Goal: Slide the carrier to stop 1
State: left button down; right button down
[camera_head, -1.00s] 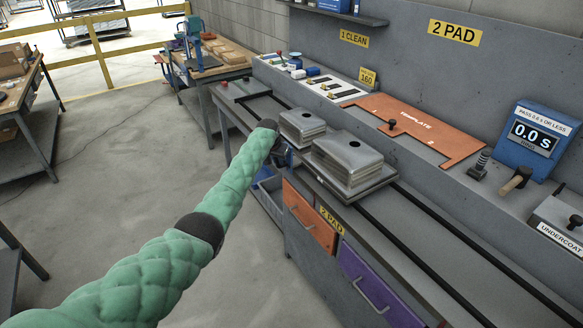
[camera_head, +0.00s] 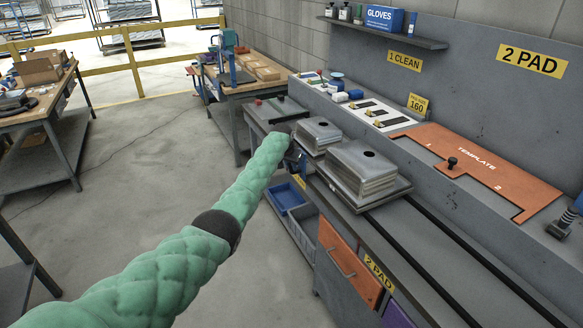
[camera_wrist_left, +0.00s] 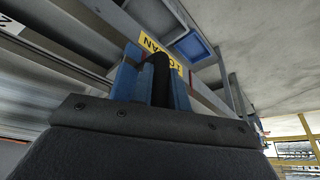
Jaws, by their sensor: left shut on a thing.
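The carrier (camera_head: 400,190) is a flat metal plate on the dark rails of the bench. My left gripper (camera_head: 294,158) is at the carrier's front left side, partly hidden by my green-sleeved arm. In the left wrist view, its blue fingers (camera_wrist_left: 155,80) are shut around a dark upright handle (camera_wrist_left: 160,72). A yellow sign reading 1 CLEAN (camera_head: 405,61) is on the wall beyond the carrier. My right gripper does not show.
The dark rails (camera_head: 460,240) run along the bench, clear on the near side. An orange template (camera_head: 470,160) lies on the ledge behind. A blue bin (camera_head: 287,196) is below the bench front. A 2 PAD sign (camera_head: 530,60) is further right.

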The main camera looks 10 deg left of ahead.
pick_arm(q)
jog(key=shift+w+a, duration=0.2)
jog(key=shift+w, duration=0.1)
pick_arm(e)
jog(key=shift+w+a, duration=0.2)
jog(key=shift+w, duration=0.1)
pick_arm(q)
jog(key=c, duration=1.4)
grip_release()
jog(key=shift+o, duration=0.2)
jog(key=shift+s+r, duration=0.1)
